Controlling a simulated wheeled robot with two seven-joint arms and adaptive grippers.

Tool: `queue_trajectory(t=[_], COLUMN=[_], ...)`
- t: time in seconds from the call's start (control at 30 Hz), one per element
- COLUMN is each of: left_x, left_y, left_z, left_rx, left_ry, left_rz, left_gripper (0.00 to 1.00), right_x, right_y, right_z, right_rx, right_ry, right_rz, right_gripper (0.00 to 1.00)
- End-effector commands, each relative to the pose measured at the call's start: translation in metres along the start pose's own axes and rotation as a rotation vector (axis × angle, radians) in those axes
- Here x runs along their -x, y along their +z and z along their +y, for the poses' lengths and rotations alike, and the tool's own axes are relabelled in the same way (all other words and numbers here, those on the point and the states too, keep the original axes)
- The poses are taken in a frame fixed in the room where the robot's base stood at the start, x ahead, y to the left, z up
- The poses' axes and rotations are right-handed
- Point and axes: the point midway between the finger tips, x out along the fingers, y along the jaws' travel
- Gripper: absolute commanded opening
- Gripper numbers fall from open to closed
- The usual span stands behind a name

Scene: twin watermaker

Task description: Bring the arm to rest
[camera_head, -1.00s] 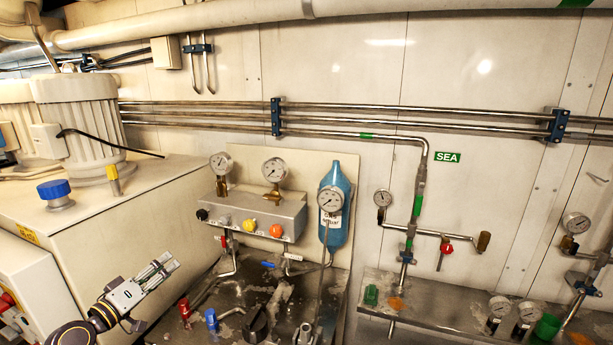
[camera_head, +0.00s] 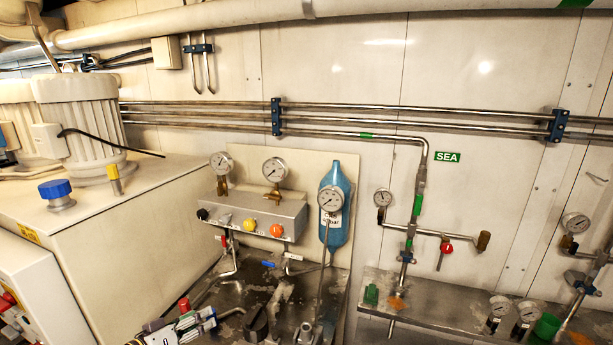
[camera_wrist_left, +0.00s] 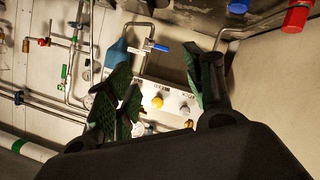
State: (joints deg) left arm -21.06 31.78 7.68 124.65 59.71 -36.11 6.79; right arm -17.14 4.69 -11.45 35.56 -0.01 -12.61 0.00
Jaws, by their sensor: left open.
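My left gripper (camera_head: 200,320) is at the bottom edge of the head view, left of centre, low in front of the valves. Only its front end shows; the arm behind it is cut off by the frame. In the left wrist view its two dark fingers (camera_wrist_left: 163,70) stand apart with nothing between them. My right gripper is not in view.
A red valve handle (camera_head: 184,305) is close to the left gripper. A large beige cabinet (camera_head: 130,240) fills the left. A steel shelf with gauges (camera_head: 450,305) is at lower right.

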Motion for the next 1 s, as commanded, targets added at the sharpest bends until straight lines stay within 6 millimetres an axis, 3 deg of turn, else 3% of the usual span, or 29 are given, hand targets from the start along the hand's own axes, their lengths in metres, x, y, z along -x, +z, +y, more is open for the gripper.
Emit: queue_trajectory(t=[0.2, 0.5, 0.8, 1.0], left_x=[0.001, 0.02, 0.055, 0.075], left_y=[0.069, 0.144, 0.194, 0.208], left_z=[0.012, 0.021, 0.026, 0.027], left_rx=[-0.103, -0.225, -0.305, -0.326], left_ry=[-0.069, -0.19, -0.338, -0.412], left_rz=[-0.176, -0.398, -0.599, -0.682], left_gripper=[0.53, 0.53, 0.53, 0.53], right_x=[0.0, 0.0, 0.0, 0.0], right_y=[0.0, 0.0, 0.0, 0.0], right_z=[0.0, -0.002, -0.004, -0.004], right_rx=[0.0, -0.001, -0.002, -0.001], right_ry=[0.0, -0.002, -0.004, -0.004], right_rz=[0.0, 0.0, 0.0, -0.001], right_gripper=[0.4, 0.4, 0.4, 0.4])
